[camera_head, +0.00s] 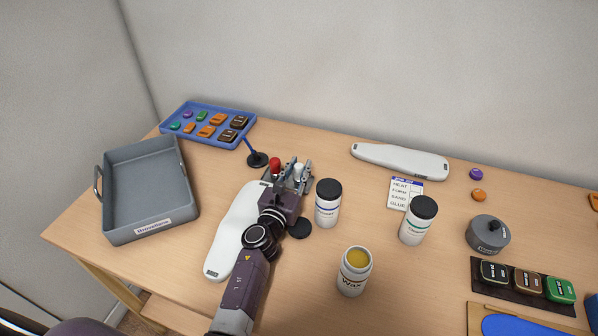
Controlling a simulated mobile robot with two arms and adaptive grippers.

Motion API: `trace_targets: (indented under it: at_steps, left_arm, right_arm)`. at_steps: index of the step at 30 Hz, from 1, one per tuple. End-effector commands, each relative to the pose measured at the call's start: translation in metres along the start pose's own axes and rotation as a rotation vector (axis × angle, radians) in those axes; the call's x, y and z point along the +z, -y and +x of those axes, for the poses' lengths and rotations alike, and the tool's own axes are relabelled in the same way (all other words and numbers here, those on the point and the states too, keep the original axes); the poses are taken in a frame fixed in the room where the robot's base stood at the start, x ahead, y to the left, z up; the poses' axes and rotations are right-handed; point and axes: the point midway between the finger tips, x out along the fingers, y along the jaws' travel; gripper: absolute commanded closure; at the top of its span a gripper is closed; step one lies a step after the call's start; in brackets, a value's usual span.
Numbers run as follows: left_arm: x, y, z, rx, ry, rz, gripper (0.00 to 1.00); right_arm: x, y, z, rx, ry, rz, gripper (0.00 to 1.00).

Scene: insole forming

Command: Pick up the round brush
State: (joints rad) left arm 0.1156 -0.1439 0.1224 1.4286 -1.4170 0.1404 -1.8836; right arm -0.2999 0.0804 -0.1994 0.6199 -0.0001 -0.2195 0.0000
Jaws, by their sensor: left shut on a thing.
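My left gripper (293,174) reaches in from the bottom over the table, its grey fingers pointing toward the back. It is shut on a small white-topped thing (298,170), mostly hidden by the fingers. I cannot tell for sure whether this is the round brush. A red-topped thing (275,166) stands just left of the fingers. A black round piece with a thin dark blue stem (257,159) is further left, apart from the gripper. My right gripper is not in view.
A grey tray (188,193) and a blue tray (217,145) of small pieces are left. A white insole form (231,236) lies under my arm, another (400,161) at the back. Jars (327,209) (418,228), an open wax jar (353,279) and a black disc (299,228) stand close right.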

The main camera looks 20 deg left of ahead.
Motion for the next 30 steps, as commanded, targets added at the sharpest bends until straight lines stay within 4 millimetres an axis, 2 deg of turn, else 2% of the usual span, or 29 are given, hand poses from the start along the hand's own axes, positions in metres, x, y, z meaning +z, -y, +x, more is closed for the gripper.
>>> trace_targets:
  at_steps: [5, 11, 17, 30]
  left_arm:
    - [0.008, 0.000, 0.000, 0.000, 0.001, 0.001, 1.00]
    - [0.032, 0.000, 0.000, -0.001, 0.001, 0.004, 1.00]
    - [0.070, -0.001, 0.000, -0.001, 0.001, 0.005, 1.00]
    - [0.164, 0.000, 0.000, -0.001, 0.002, 0.003, 1.00]
  right_arm:
    - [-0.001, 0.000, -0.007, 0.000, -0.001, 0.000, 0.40]
    - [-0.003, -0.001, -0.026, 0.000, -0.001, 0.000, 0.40]
    - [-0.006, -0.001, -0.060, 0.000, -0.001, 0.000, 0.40]
    - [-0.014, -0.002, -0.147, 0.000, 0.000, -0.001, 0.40]
